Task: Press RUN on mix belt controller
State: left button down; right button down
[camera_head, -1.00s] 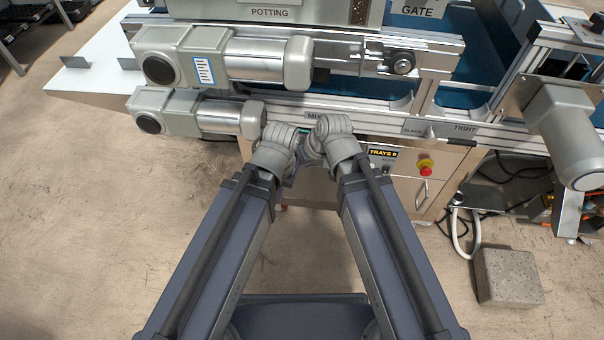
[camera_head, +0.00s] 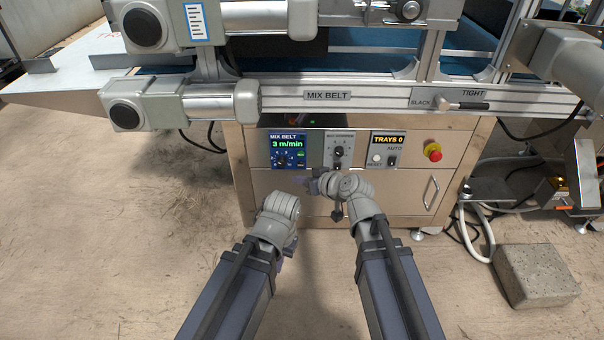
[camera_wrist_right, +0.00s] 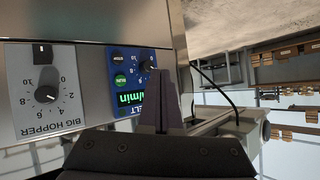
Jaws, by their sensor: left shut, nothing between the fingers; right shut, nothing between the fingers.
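The mix belt controller (camera_head: 288,141) is a blue panel on the cabinet front, with a green "3 m/min" display. In the right wrist view the controller (camera_wrist_right: 121,67) appears turned, with a green button (camera_wrist_right: 120,80), a darker button (camera_wrist_right: 117,55) and a knob (camera_wrist_right: 151,64). The button lettering is too small to read surely. My right gripper (camera_head: 302,180) is shut and empty, just below the controller. In the wrist view its fingers (camera_wrist_right: 163,78) cover part of the display and lie near the knob. My left gripper (camera_head: 291,245) is lower, shut, its fingers mostly hidden.
Right of the controller are the big hopper dial (camera_head: 338,151), the trays counter (camera_head: 387,142) and a red emergency button (camera_head: 432,151). The conveyor rail (camera_head: 400,98) and a motor (camera_head: 180,104) overhang above. A concrete block (camera_head: 537,275) lies at the right. The left floor is clear.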

aim_at(301, 154)
jog(key=shift+w+d+f+t+b, duration=0.1)
jog(key=shift+d+f+t+b, duration=0.25)
jog(key=shift+f+b, duration=0.2)
jog(key=shift+w, duration=0.15)
jog(key=shift+w, duration=4.25)
jog(key=shift+w, duration=0.4)
